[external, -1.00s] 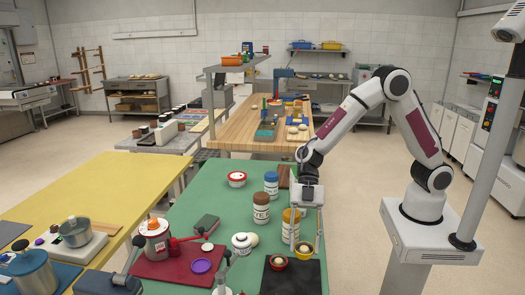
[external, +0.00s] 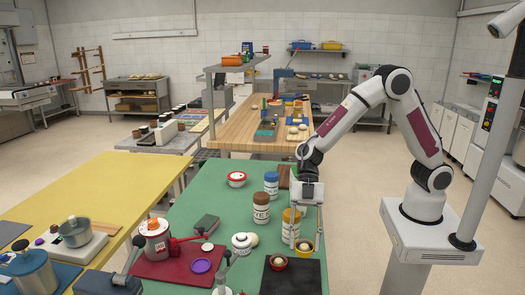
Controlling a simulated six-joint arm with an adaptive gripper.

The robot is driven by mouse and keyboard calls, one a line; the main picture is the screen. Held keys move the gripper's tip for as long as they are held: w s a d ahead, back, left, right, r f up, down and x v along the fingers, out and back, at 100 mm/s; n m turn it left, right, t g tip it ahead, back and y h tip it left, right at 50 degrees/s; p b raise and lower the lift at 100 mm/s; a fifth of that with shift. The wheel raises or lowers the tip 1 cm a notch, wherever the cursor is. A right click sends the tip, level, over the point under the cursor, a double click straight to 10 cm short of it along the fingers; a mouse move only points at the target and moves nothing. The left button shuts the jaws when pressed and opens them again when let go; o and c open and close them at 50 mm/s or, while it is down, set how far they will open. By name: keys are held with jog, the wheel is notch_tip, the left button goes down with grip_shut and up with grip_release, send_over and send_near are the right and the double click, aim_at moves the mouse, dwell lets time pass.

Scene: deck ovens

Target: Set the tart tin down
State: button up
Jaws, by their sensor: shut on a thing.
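A small yellow tart tin (external: 304,249) with pale filling is at the right part of the green table, beside the black mat. My gripper (external: 305,240) points down over it with its two long fingers on either side, shut on the tin. Whether the tin touches the surface below or is held just above it is too small to tell. A red tin (external: 278,262) with a pale round piece in it sits on the black mat (external: 285,281), just left of and nearer than the yellow one.
A yellow-lidded jar (external: 287,226) stands close behind the left finger, with brown-lidded (external: 261,210) and blue-lidded jars (external: 271,182) farther back. A white lidded pot (external: 241,244) stands to the left. The front of the black mat is bare.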

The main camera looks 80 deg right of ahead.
aim_at(304, 248)
notch_tip(304, 248, up, 3)
jog(key=shift+f, duration=0.1)
jog(key=shift+r, duration=0.85)
jog(key=w+d+m+t, duration=0.2)
jog(key=w+d, duration=0.6)
jog(key=w, duration=0.3)
jog(key=w+d+m+t, duration=0.1)
jog(key=w+d+m, duration=0.1)
jog(key=w+d, duration=0.7)
jog(key=w+d+m+t+h, duration=0.15)
jog(key=w+d, duration=0.45)
jog(key=d, duration=0.7)
jog(key=w+d+m+t+h, duration=0.1)
jog(key=w+d+m+t, duration=0.3)
jog(key=d, duration=0.8)
jog(key=shift+w+f+n+g, duration=0.1)
jog(key=shift+w+f+g, duration=0.25)
jog(key=shift+f, duration=0.55)
jog(key=shift+w+f+n+g, duration=0.15)
jog(key=shift+f+g, duration=0.25)
jog(key=shift+f, duration=0.5)
jog(key=shift+w+f+n+g, duration=0.15)
jog(key=shift+f+g, duration=0.25)
jog(key=shift+f, duration=0.5)
jog(key=shift+f, duration=0.15)
jog(key=shift+f, duration=3)
